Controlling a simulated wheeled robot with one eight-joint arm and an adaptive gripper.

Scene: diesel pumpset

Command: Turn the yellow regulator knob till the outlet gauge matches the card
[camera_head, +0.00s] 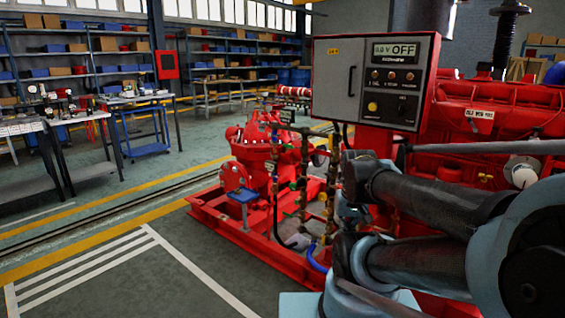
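I cannot make out the yellow regulator knob, the outlet gauge or the card for certain. A round yellow part (372,106) sits low on the front of the grey control panel (340,92). Thin pipework (304,170) with small yellowish and green fittings stands beside the red pump (250,150), too small to read. My arm's dark and blue-grey links fill the lower right and hide part of the pumpset. My gripper is not in view.
The red engine (490,130) is behind my arm. The red base frame (255,245) edges the floor. Workbenches (140,98) and shelves (90,60) stand at the left and back. The striped floor at front left is clear.

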